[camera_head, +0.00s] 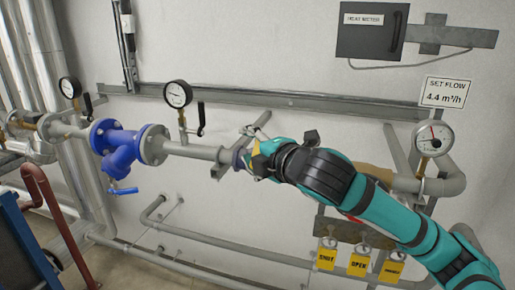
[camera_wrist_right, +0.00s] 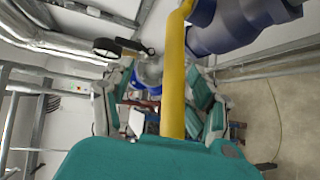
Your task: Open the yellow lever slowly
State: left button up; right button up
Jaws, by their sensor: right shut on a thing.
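The yellow lever (camera_wrist_right: 173,75) shows in the right wrist view as a long yellow bar running from the top edge down to my gripper. It passes between the fingers of my right gripper (camera_wrist_right: 165,108), which is shut on it. In the head view my right gripper (camera_head: 256,152) is at the grey pipe, right of the blue valve body. A small patch of yellow (camera_head: 257,165) shows at its fingers; most of the lever is hidden there by the gripper and wrist. My left gripper is in neither view.
A blue valve body (camera_head: 120,147) sits on the pipe at left. Pressure gauges (camera_head: 178,94) stand above the pipe, and a flow gauge (camera_head: 433,138) is at right under a "SET FLOW 4.4 m³/h" sign (camera_head: 447,92). Yellow tags (camera_head: 359,264) hang below my arm. A lower pipe (camera_head: 200,243) runs along the wall.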

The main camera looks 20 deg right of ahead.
jog(key=s, duration=0.2)
jog(key=s+r, duration=0.1)
jog(key=s, duration=0.1)
jog(key=shift+a, duration=0.3)
jog(key=shift+s+p, duration=0.5)
jog(key=shift+s, duration=2.2)
jog(key=b, duration=1.2)
send_near(254, 152)
jog(key=shift+s+a+f, duration=0.85)
jog(key=shift+s+a, duration=0.6)
jog(key=shift+a, duration=0.05)
jog(key=shift+s+a+b, duration=0.1)
jog(key=shift+s+b, duration=1.95)
jog(key=shift+s, duration=0.95)
